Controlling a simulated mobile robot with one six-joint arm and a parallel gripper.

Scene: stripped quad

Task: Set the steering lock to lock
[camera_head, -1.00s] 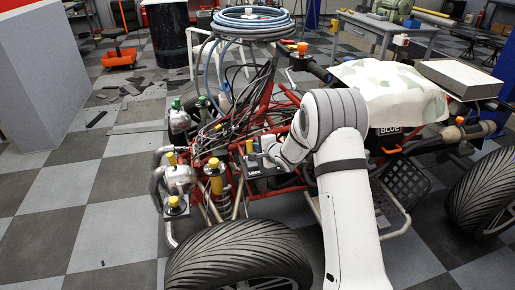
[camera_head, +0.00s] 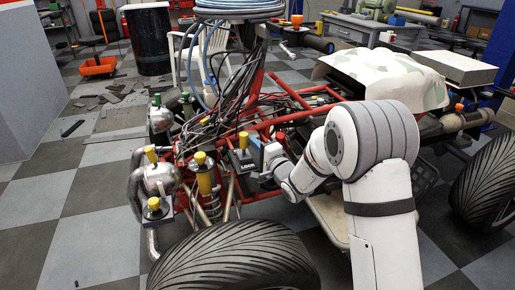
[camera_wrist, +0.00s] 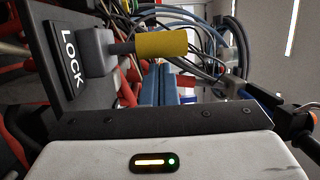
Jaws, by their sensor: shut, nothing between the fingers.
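The steering lock is a dark panel with a white-lettered LOCK plate (camera_wrist: 69,58) and a grey pivot block (camera_wrist: 97,50). A short lever with a yellow grip (camera_wrist: 160,44) sticks out from the block, pointing right in the wrist view. In the head view, the LOCK panel (camera_head: 243,163) sits on the red frame, with the yellow grip (camera_head: 243,140) standing up above it. My gripper's blue fingers (camera_wrist: 164,86) are shut and empty, close beside the yellow grip; whether they touch it I cannot tell. In the head view my gripper (camera_head: 257,152) is just right of the lever.
Several other yellow-capped parts (camera_head: 204,178) stand on the frame to the left. Cables and a blue hose coil (camera_head: 238,8) rise behind the panel. A large tyre (camera_head: 232,255) lies in front. Open chequered floor (camera_head: 75,220) is at the left.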

